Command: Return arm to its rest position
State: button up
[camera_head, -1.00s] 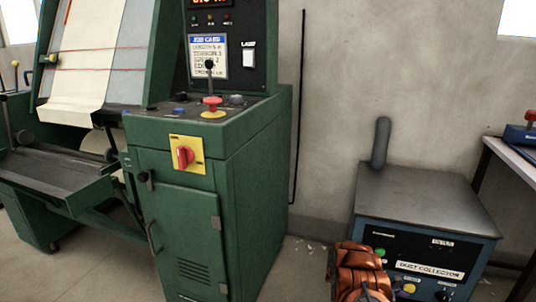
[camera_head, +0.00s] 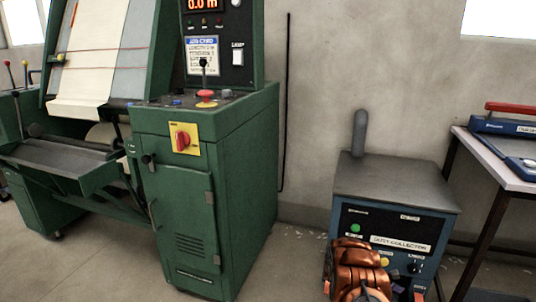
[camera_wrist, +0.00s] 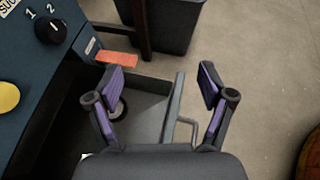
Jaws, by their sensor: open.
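In the wrist view my gripper (camera_wrist: 160,85) is open, with its two purple-padded fingers spread and nothing between them. Below and beyond the fingers is a dark drawer or bin with a grey handle (camera_wrist: 178,115) at the dust collector's base. The dust collector (camera_head: 398,190) is a blue box with a grey top and stands at the lower right in the head view.
A green machine (camera_head: 215,150) with a red rotary switch (camera_head: 183,140) and a red button (camera_head: 206,95) stands left of the dust collector. A table (camera_head: 502,160) with a red-handled device (camera_head: 512,122) is at the right. A dark bin (camera_wrist: 175,25) stands near the gripper.

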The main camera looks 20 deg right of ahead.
jog(key=w+a+r+n+t+y+p, duration=0.2)
jog(key=w+a+r+n+t+p, duration=0.35)
jog(key=w+r, duration=0.6)
jog(key=w+a+r+n+t+y+p, duration=0.1)
jog(key=w+a+r+n+t+p, duration=0.2)
jog(key=w+a+r+n+t, duration=0.55)
jog(key=w+a+r+n+y+p, duration=0.2)
jog(key=a+r+n+y+p, duration=0.6)
jog(key=a+r+n, duration=1.25)
jog(key=s+a+r+n+g+y+p, duration=0.25)
jog(key=s+a+r+n+p, duration=0.2)
jog(key=s+a+r, duration=0.55)
jog(key=s+a+r+n+g+y+p, duration=0.25)
jog(key=s+a+r+n, duration=0.55)
jog(key=s, duration=0.5)
jog(key=s+d+r+n+g+h+p, duration=0.1)
jog(key=s+d+r+n+g+p, duration=0.1)
jog(key=s, duration=0.8)
jog(key=s+d+r+n+g+h+p, duration=0.1)
jog(key=s+n, duration=0.4)
jog(key=s, duration=0.5)
jog(key=s+d+r+n+g+h+p, duration=0.1)
jog(key=s+r+p, duration=0.4)
jog(key=s, duration=0.6)
jog(key=d+n+g, duration=0.1)
jog(key=n+g, duration=0.1)
jog(key=shift+d+r+n+g+h, duration=0.15)
jog(key=shift+d+n+g+h, duration=0.15)
jog(key=shift+d+h, duration=0.1)
